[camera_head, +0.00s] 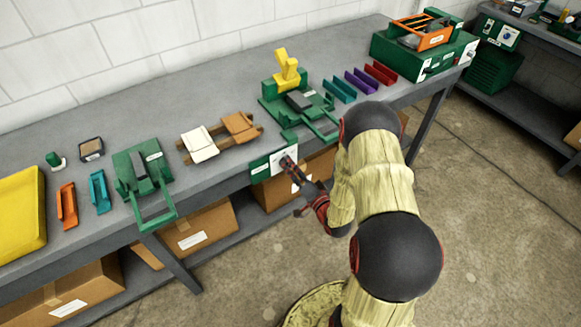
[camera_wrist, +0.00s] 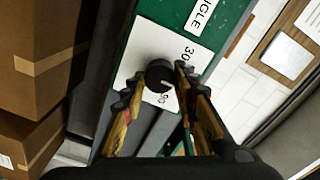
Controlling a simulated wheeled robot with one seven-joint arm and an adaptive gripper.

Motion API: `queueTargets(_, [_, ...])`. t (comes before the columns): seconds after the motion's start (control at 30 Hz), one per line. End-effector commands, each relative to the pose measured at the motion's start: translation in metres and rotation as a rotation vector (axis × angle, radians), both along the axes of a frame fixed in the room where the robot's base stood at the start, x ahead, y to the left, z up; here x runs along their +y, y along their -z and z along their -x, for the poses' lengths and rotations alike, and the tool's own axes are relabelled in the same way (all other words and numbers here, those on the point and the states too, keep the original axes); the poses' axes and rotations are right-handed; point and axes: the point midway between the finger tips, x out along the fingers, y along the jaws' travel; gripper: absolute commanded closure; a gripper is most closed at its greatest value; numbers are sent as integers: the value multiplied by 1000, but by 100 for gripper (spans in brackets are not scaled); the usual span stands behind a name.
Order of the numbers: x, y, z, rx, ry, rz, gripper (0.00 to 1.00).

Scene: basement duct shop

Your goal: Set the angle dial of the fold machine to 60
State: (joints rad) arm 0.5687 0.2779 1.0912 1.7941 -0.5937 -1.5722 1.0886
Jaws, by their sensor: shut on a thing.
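The angle dial is a black round knob (camera_wrist: 158,73) on a white plate (camera_wrist: 140,45) fixed to a green panel marked "ANGLE" (camera_wrist: 207,12). The plate shows "30" and what looks like "90"; my gripper hides part of the scale, and I cannot tell where the dial points. In the head view the panel (camera_head: 258,168) hangs at the bench's front edge, below the green fold machine (camera_head: 300,105) with a yellow piece behind it. My gripper (camera_wrist: 158,85) is shut on the knob, one finger on each side. In the head view my gripper (camera_head: 291,168) covers the knob.
On the bench (camera_head: 330,148) lie a brown and white strapped piece (camera_head: 220,137), another green machine (camera_head: 143,170), and colored channels (camera_head: 360,82). A green box (camera_head: 415,55) stands far right. Cardboard boxes (camera_head: 195,230) sit below. The floor (camera_head: 480,200) at right is clear.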

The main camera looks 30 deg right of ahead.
Motion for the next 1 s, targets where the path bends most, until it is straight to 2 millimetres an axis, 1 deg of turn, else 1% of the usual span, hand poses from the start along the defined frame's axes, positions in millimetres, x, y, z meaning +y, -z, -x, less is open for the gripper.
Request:
queueTargets(0.1, [-1, 0, 0, 0, 2, 1, 96])
queueTargets(0.13, [-1, 0, 0, 0, 2, 1, 69])
queueTargets(0.43, [0, 0, 0, 0, 1, 1, 52])
queueTargets(0.77, [0, 0, 2, 0, 1, 1, 52])
queueTargets(0.87, [-1, 0, 10, 1, 3, 0, 52])
queueTargets(0.97, [-2, 0, 25, 2, 4, 0, 52])
queueTargets(1.0, [-2, 0, 33, 2, 5, -1, 52])
